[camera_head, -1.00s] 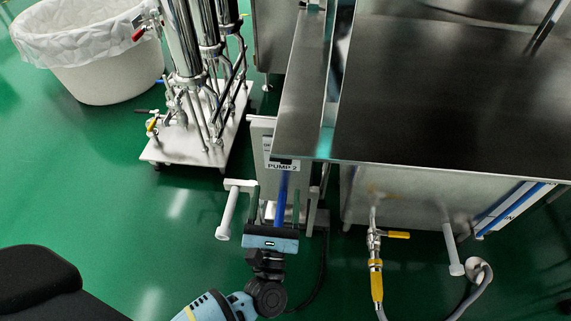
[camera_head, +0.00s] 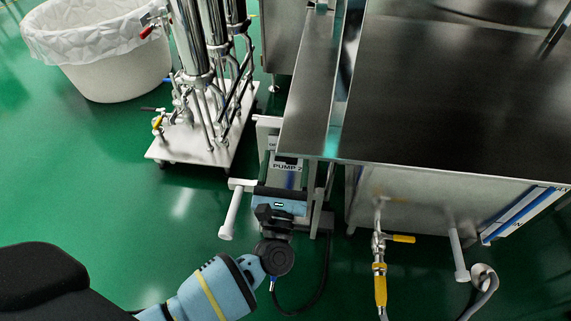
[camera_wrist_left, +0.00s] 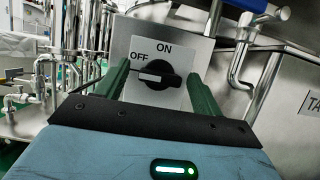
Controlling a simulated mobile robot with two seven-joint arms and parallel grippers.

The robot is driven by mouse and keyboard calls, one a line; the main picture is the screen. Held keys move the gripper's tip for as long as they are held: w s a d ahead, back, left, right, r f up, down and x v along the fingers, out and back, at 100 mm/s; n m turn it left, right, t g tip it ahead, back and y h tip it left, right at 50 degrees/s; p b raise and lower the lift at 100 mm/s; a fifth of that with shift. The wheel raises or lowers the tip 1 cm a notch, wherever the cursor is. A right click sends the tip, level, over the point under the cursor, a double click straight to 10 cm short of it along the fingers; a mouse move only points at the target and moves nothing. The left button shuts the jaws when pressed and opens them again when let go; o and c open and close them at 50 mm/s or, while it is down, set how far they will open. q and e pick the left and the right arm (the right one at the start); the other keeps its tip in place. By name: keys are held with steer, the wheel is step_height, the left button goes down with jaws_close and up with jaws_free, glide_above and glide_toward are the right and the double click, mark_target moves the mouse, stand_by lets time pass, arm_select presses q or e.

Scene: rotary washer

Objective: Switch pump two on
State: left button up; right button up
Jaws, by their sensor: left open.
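The pump two panel shows in the head view with its PUMP 2 label (camera_head: 287,167), under the corner of the steel table. In the left wrist view a black rotary knob (camera_wrist_left: 157,76) sits on a pale plate (camera_wrist_left: 143,33) marked ON at the top and OFF at the left. Its white-marked bar lies level, pointing toward OFF. My left gripper (camera_head: 282,188) is in front of this panel. In the wrist view its green fingers are open (camera_wrist_left: 160,82), one on each side of the knob. Whether they touch it I cannot tell. My right gripper is not in view.
A steel table (camera_head: 450,110) overhangs at the right. A white handle (camera_head: 231,213) sticks out left of my gripper. A yellow-handled valve (camera_head: 380,243) and hose are at the right. A wheeled pipe stand (camera_head: 175,151) and lined bin (camera_head: 110,75) stand at the left.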

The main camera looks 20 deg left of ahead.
arm_select(q)
steer(key=c, duration=0.8)
steer(key=shift+c, duration=0.9)
